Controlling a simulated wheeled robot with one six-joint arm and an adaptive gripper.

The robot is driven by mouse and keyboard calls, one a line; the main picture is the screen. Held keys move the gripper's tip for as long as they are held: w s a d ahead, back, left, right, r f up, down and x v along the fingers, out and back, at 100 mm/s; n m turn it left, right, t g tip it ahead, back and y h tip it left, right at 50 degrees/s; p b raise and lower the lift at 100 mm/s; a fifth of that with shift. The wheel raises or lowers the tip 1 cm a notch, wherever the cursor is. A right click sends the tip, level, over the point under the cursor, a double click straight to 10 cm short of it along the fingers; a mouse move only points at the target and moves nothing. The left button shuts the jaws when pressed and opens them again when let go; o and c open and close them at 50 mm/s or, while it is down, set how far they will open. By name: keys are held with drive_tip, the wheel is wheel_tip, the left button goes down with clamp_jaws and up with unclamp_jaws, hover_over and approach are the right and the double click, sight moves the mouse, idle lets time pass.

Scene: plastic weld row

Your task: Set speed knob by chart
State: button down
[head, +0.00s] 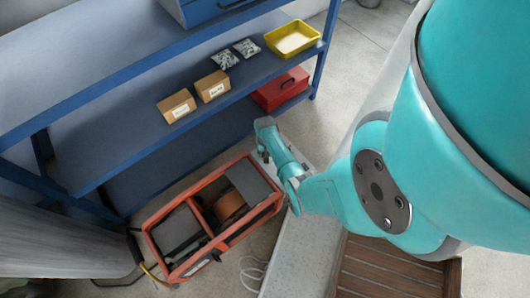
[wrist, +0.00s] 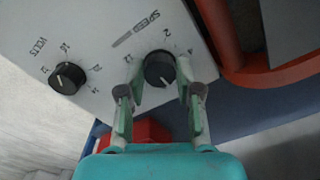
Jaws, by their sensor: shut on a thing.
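The black speed knob (wrist: 159,67) sits on a light grey panel (wrist: 100,30) in the wrist view, with the word SPEED and a wedge mark beside it. Small numbers ring it, partly hidden by my fingers. My gripper (wrist: 160,84) has a finger on either side of the knob and is shut on it. A pale mark shows at the knob's lower edge; its exact setting is hard to read. A second black knob, the volts knob (wrist: 67,78), stands to the left with a white pointer line. No chart is readable in either view.
The orange-framed machine (head: 234,228) stands on the floor in the head view. A blue shelf (head: 130,140) beside it holds small cartons (head: 177,106), silvery packets (head: 246,48) and a yellow tray (head: 311,36). A red box (head: 281,89) is below. An orange tube (wrist: 236,50) runs close right of my gripper.

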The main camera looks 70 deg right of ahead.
drive_tip(key=m, duration=0.4)
drive_tip(key=shift+m, duration=0.3)
drive_tip(key=m, duration=0.3)
drive_tip(key=shift+m, duration=0.3)
drive_tip(key=m, duration=0.4)
drive_tip(key=shift+m, duration=1.9)
drive_tip(key=c, duration=0.8)
unclamp_jaws()
